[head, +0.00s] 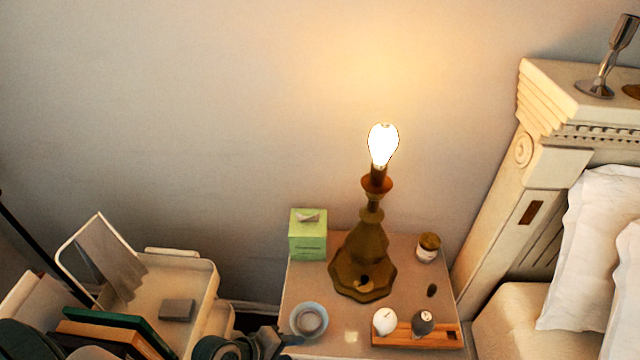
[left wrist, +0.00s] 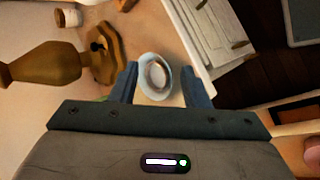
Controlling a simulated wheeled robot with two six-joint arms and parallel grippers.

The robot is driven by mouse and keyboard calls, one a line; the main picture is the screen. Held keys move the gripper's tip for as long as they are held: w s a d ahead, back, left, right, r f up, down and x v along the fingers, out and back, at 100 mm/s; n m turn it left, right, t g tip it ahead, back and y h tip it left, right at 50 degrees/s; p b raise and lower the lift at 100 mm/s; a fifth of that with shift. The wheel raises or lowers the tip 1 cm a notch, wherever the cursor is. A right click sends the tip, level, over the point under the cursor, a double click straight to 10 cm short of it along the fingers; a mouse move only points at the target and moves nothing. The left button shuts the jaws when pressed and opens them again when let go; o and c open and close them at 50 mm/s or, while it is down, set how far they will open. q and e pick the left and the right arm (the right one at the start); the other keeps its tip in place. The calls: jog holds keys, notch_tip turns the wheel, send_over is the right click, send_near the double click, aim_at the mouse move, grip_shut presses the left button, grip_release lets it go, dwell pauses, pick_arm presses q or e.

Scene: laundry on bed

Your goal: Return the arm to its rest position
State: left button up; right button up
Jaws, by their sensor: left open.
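My left gripper (head: 278,341) shows at the bottom edge of the head view, beside the front left corner of the nightstand. In the left wrist view my left gripper (left wrist: 161,75) has its two fingers spread apart, with nothing between them in its hold. A small round bowl (head: 309,320) sits on the nightstand just right of the gripper. The same bowl (left wrist: 155,76) appears between the fingers in the left wrist view, lying beyond them. My right gripper is not in view.
The nightstand (head: 348,336) holds a lit lamp (head: 366,245), a green tissue box (head: 308,236), a jar (head: 428,247) and a wooden tray (head: 440,336). A white cart (head: 205,290) with books stands left. The bed's headboard (head: 540,135) is right.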

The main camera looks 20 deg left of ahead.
pick_arm(q)
jog(key=s+a+r+m+g+y, duration=0.3)
jog(key=s+a+r+m+y, duration=0.4)
jog(key=m, duration=0.6)
jog(key=s+a+f+g+b, duration=0.1)
jog(key=a+f, duration=0.1)
jog(key=f, duration=1.4)
jog(key=a+f+b, duration=0.2)
jog(key=f, duration=1.5)
jog(key=s+a+f+g+b, duration=0.1)
jog(key=s+f, duration=1.7)
jog(key=f, duration=0.2)
jog(key=shift+s+a+f+n+g+h, duration=0.15)
jog(key=shift+s+f+n+g+h, duration=0.15)
jog(key=shift+s+f, duration=0.05)
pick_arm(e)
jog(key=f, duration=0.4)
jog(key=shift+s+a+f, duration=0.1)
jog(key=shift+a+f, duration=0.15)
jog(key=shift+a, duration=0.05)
